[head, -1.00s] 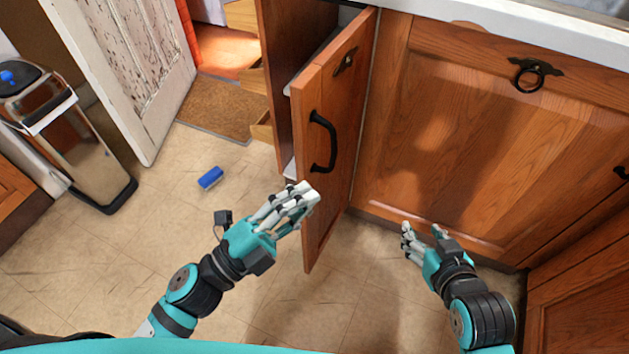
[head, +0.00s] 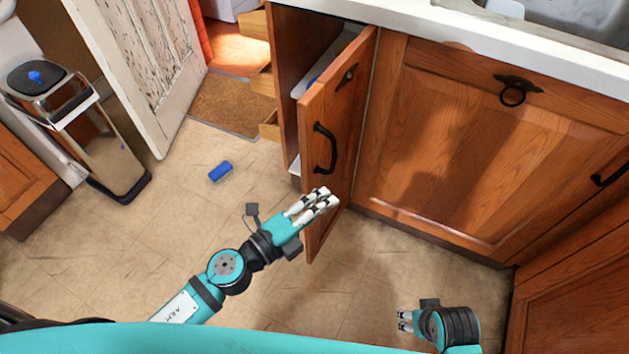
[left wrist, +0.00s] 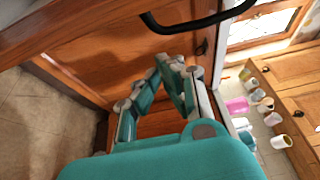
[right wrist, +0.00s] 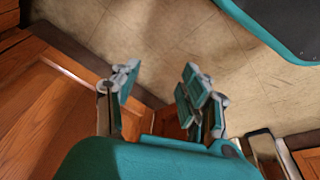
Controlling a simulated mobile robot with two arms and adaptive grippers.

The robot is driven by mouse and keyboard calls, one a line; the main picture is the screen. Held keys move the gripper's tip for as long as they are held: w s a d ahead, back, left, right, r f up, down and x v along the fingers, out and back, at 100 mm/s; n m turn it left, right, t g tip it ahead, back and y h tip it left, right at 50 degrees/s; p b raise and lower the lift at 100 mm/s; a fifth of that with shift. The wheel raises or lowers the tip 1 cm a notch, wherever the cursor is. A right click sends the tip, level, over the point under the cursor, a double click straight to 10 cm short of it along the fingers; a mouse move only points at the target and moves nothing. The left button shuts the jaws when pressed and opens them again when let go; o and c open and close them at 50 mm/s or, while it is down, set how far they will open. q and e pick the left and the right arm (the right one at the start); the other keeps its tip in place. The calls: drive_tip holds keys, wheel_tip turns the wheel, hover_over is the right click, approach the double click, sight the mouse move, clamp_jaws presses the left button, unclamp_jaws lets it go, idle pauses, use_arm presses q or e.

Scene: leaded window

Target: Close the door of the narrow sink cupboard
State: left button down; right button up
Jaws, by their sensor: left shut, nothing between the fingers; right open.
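The narrow cupboard door (head: 344,112) stands ajar in the head view, swung out from its cupboard (head: 286,95). It has a black bar handle (head: 325,148). My left gripper (head: 327,199) is shut and empty, at the door's outer face below the handle; whether it touches cannot be told. In the left wrist view the fingers (left wrist: 170,72) are close to the wooden door, with the black handle (left wrist: 195,22) above them. My right gripper (head: 403,321) is open and empty, low over the floor to the right; its spread fingers show in the right wrist view (right wrist: 155,88).
A wide cupboard front (head: 450,150) with a ring pull stands right of the door under the white counter (head: 560,50). A blue object (head: 220,171) lies on the floor. A bin (head: 95,130) and a peeling white door (head: 135,65) are at left.

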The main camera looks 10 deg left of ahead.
sight(314, 187)
use_arm(q)
drive_tip(key=shift+w+a+b, duration=0.25)
drive_tip(key=shift+w+a, duration=0.3)
drive_tip(key=shift+w, duration=0.3)
drive_tip(key=shift+w+a+b, duration=0.2)
drive_tip(key=shift+w+a, duration=0.3)
drive_tip(key=shift+w, duration=0.35)
use_arm(e)
drive_tip(key=shift+r, duration=0.9)
